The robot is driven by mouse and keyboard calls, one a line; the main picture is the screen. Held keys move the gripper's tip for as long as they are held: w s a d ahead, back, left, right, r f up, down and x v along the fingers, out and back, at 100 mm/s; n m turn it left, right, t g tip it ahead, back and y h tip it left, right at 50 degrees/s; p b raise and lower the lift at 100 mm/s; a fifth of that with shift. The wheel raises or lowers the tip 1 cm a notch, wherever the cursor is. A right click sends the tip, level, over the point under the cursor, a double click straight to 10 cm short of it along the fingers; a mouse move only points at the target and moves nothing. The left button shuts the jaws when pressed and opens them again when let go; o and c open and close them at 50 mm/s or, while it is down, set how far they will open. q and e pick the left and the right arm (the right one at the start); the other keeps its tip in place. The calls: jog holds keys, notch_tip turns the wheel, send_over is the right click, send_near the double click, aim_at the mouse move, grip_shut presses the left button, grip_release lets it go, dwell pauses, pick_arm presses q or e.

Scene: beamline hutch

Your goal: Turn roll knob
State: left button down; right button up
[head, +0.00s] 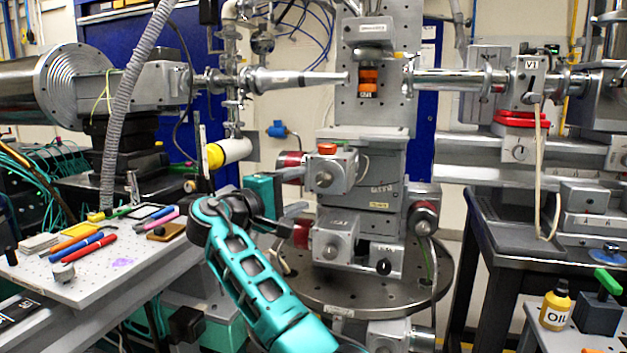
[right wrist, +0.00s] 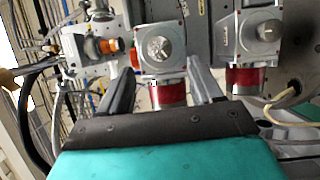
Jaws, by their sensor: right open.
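A red knob (head: 291,160) sticks out from the left side of the upper grey stage box (head: 328,174), which has an orange cap on top. I cannot read a label that marks it as the roll knob. My right gripper (head: 292,188) is at this knob, coming from the left. In the right wrist view the red knob (right wrist: 168,96) lies between the two open fingers (right wrist: 162,74), with no clear contact. The gripper body partly hides the knob in the head view. My left gripper is not in view.
A second red knob (right wrist: 245,77) sits on the neighbouring box. The stage stands on a round perforated plate (head: 345,290). A beam pipe (head: 300,78) runs above. A breadboard (head: 100,285) with pens and tools lies left; an oil bottle (head: 555,308) stands at lower right.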

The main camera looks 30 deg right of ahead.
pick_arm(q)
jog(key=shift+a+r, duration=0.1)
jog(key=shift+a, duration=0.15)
pick_arm(e)
jog(key=v, duration=0.5)
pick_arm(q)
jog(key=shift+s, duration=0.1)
